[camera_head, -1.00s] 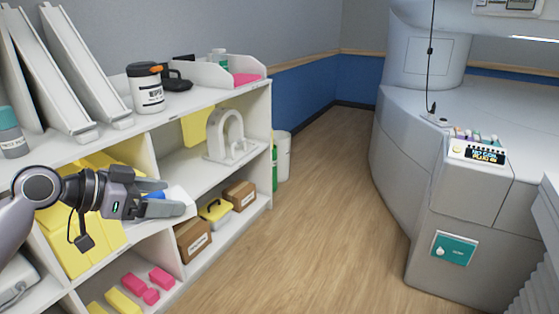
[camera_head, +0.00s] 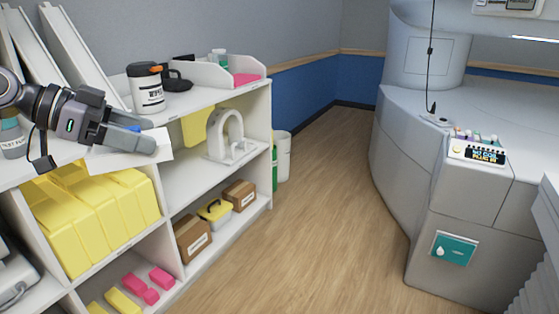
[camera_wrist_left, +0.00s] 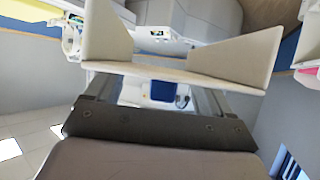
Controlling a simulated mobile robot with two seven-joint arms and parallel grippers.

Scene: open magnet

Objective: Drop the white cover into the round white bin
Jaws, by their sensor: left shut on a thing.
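My left gripper (camera_head: 148,136) is at the left in the head view, in front of and above the shelf. It is shut on the white cover (camera_head: 164,153), a pale flat piece that shows beyond and below the fingers, partly hidden by them. In the left wrist view the cover (camera_wrist_left: 180,75) lies across the fingers, with an angled flap standing at each side. The round white bin (camera_head: 284,158) stands on the floor past the shelf's right end, partly hidden by the shelf. My right gripper is not in view.
A green cylinder (camera_head: 275,168) stands beside the bin. The wooden floor between shelf and scanner (camera_head: 405,150) is clear.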

